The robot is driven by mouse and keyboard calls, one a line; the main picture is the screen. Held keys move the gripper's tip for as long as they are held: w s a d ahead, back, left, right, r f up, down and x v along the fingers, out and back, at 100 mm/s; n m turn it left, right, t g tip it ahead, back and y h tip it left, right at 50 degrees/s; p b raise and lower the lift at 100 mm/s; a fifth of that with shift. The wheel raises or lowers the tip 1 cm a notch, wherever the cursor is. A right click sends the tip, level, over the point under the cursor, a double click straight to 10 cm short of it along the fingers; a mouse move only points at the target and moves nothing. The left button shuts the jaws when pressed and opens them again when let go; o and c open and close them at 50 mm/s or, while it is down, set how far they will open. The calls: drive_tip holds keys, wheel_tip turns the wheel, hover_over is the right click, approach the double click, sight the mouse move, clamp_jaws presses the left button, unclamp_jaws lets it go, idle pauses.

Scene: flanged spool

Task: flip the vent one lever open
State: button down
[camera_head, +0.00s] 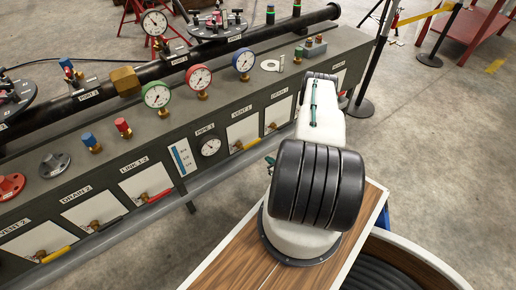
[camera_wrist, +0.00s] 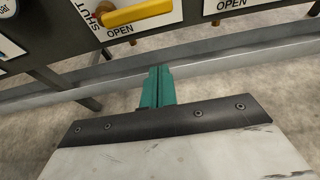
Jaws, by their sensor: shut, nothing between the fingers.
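The vent one lever is a yellow handle (camera_head: 246,146) on a white plate under the VENT 1 label, on the slanted front of the long dark bench. In the wrist view the yellow lever (camera_wrist: 142,13) lies roughly level at the top, above the word OPEN and beside the word SHUT. My gripper shows in the wrist view as teal fingers (camera_wrist: 158,88), shut and empty, below the lever and apart from it. In the head view only a teal bit of my gripper (camera_head: 270,161) shows beside my black ribbed joint, which hides the rest.
A red lever (camera_head: 153,197) sits to the left on the LINK 1-2 plate. Another plate, OPEN-marked (camera_wrist: 232,4), is to the right in the wrist view. A grey rail (camera_wrist: 225,47) runs below the plates. Gauges, including a blue-rimmed one (camera_head: 244,60), stand on the bench top.

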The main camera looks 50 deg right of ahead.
drive_tip(key=x, duration=1)
drive_tip(key=shift+a+r, duration=0.1)
drive_tip(key=shift+r, duration=1.9)
